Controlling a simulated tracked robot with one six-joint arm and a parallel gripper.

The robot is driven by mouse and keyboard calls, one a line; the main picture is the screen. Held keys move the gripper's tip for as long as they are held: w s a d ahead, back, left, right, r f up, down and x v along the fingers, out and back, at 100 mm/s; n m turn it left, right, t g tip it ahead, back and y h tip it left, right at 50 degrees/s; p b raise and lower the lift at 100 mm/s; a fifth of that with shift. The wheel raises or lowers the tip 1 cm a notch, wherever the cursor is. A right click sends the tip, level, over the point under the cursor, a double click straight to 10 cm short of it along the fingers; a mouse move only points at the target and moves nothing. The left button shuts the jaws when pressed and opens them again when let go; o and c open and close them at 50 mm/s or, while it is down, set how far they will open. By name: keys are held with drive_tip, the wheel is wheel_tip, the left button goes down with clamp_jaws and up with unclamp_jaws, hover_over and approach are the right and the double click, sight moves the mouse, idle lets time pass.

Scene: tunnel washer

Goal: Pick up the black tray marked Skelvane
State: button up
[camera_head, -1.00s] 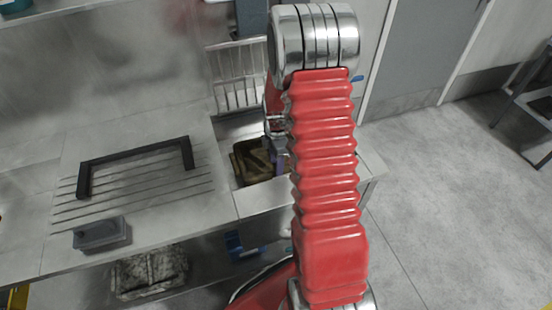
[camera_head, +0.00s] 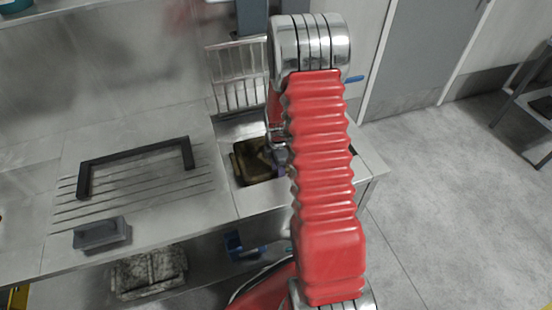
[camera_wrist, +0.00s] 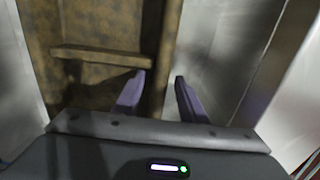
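A dark tray (camera_head: 250,160), smeared brown, sits in the sink basin to the left of my red arm. It fills the left of the wrist view (camera_wrist: 95,28), with a brown cross divider inside. No Skelvane marking is legible in either view. My gripper (camera_wrist: 160,78) is open, with its two purple fingers apart. The tray's right wall (camera_wrist: 165,50) runs between them, with the left finger on the tray's inner side and the right finger outside. I cannot tell whether either finger touches the wall. In the head view my arm hides part of the gripper and the tray's right side.
The metal sink wall (camera_wrist: 215,45) is close to the right finger. On the draining board (camera_head: 150,190) lie a black frame-like handle (camera_head: 135,152) and a grey block (camera_head: 102,233). A wire rack (camera_head: 238,75) stands behind the sink. Another grimy tray (camera_head: 148,272) is on the lower shelf.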

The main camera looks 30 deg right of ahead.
clamp_jaws()
idle(0.5)
wheel_tip(320, 180, up, 18)
idle(0.7)
idle(0.4)
